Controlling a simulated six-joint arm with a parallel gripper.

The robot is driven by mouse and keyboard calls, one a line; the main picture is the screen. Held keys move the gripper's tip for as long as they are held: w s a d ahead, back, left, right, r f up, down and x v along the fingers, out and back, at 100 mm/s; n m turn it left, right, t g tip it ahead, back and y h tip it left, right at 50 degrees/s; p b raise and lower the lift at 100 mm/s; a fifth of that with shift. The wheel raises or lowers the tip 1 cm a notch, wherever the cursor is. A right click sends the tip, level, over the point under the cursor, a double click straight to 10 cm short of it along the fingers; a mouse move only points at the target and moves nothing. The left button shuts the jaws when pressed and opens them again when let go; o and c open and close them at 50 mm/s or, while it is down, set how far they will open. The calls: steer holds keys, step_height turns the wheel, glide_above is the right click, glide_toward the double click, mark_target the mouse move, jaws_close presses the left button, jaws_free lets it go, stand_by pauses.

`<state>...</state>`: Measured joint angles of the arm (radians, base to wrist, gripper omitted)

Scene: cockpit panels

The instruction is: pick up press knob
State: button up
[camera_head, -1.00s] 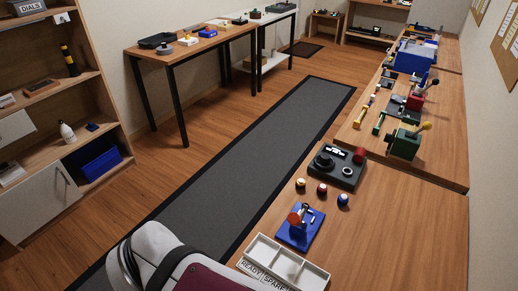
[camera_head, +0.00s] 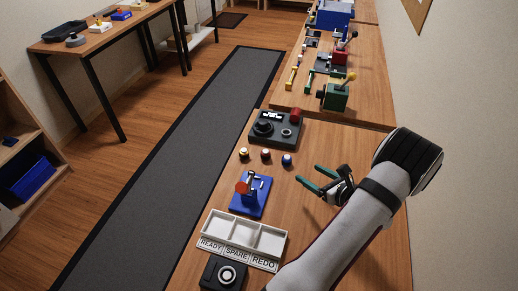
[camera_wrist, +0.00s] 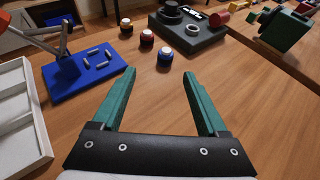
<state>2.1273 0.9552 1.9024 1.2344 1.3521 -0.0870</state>
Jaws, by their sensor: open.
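Three small round knobs stand in a row on the near wooden table: a yellow-topped one (camera_head: 244,153), a red one (camera_head: 266,155) and a blue one (camera_head: 287,160). In the wrist view the blue knob (camera_wrist: 165,57) is closest to my gripper, with the red (camera_wrist: 147,37) and yellow (camera_wrist: 126,23) ones behind it. Which of them is the press knob I cannot tell. My gripper (camera_head: 308,174) has green fingers, spread open and empty, to the right of the blue knob. In the wrist view the blue knob lies just beyond the fingertips (camera_wrist: 159,73).
A blue plate (camera_head: 240,209) with a metal stand and red disc is left of my gripper. A white three-part tray (camera_head: 245,234) labelled READY, SPARE, REDO lies nearer. A dark control box (camera_head: 275,128) stands behind the knobs. The table's right side is bare.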

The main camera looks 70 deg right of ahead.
mark_target(289, 161)
steer(key=shift+m, duration=0.3)
steer(key=x, duration=1)
steer(key=s+f+x, duration=0.1)
steer(key=x, duration=0.4)
steer(key=shift+d, duration=0.35)
jaws_close()
